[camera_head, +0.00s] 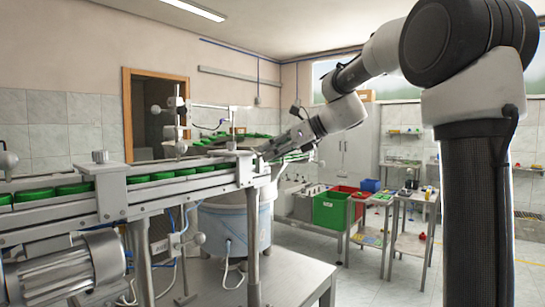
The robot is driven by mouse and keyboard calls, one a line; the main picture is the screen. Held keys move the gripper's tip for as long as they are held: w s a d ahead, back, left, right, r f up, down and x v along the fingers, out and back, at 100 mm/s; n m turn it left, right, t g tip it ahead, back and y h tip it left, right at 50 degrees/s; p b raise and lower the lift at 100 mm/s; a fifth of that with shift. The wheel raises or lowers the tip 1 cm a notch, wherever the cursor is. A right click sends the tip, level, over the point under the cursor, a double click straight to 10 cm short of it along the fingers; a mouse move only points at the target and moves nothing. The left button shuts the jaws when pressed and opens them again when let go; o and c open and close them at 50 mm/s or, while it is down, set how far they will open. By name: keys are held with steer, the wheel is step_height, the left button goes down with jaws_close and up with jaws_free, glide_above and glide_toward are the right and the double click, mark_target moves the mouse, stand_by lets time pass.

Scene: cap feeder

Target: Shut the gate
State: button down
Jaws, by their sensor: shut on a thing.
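The cap feeder has a metal rail (60,206) carrying several green caps (74,188) in a row from the left edge toward the middle. My gripper (268,153) reaches in from the upper right and is at the right end of this rail, beside the feeder's bowl. It is shut on a small part there, seemingly the gate. The gate's shape, and whether it stands open or shut, is too small and too covered by the gripper to tell.
The blue-grey drum (225,222) stands under the bowl. A motor (68,268) is at the lower left. A green bin (331,210) and a red bin (348,192) stand on a bench to the right. The floor (375,280) at lower right is clear.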

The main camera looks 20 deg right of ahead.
steer(key=g+h, duration=0.1)
steer(key=w+r+g+h, duration=0.1)
steer(key=a+r+g+h, duration=0.1)
steer(key=g, duration=0.1)
steer(key=shift+w+r+m, duration=0.15)
steer(key=shift+m, duration=0.25)
stand_by(0.4)
steer(key=c, duration=1.1)
jaws_free()
steer(key=shift+c, duration=0.2)
steer(key=shift+d, duration=0.1)
steer(key=v, duration=1.1)
steer(key=shift+r, duration=0.45)
